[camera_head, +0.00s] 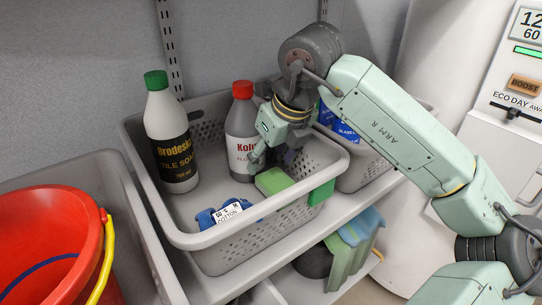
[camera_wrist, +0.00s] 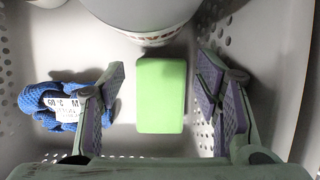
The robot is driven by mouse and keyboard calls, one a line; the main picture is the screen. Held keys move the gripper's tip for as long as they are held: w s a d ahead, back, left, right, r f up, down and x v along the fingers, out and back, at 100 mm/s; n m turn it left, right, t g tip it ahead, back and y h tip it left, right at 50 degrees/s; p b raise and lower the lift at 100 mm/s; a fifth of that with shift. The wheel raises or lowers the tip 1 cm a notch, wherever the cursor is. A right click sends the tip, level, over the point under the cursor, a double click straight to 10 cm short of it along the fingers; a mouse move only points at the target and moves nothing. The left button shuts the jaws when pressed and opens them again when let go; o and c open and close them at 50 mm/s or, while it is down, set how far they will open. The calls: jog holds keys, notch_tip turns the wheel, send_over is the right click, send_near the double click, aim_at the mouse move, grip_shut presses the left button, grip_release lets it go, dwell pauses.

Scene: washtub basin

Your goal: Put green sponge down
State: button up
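The green sponge (camera_wrist: 161,96) lies inside the grey perforated basket (camera_head: 165,222), near its right front corner. In the wrist view it sits between my two fingers, with a clear gap on both sides. It also shows in the head view (camera_head: 272,181), just below my gripper. My gripper (camera_wrist: 162,100) is open and touches nothing that I can see. In the head view the fingertips (camera_head: 277,157) are partly hidden by the hand and the basket's side.
A blue cloth with a white label (camera_head: 226,213) lies left of the sponge. A red-capped bottle (camera_head: 241,138) and a green-capped bottle (camera_head: 169,140) stand in the basket. A red bucket (camera_head: 45,240) is at left. Another basket (camera_head: 365,168) stands at right.

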aim_at(280, 183)
jog(key=shift+r, duration=0.1)
jog(key=shift+r+p, duration=0.35)
jog(key=shift+p, duration=0.1)
jog(key=v, duration=0.7)
jog(key=shift+r+p, duration=0.3)
jog(key=shift+r, duration=0.15)
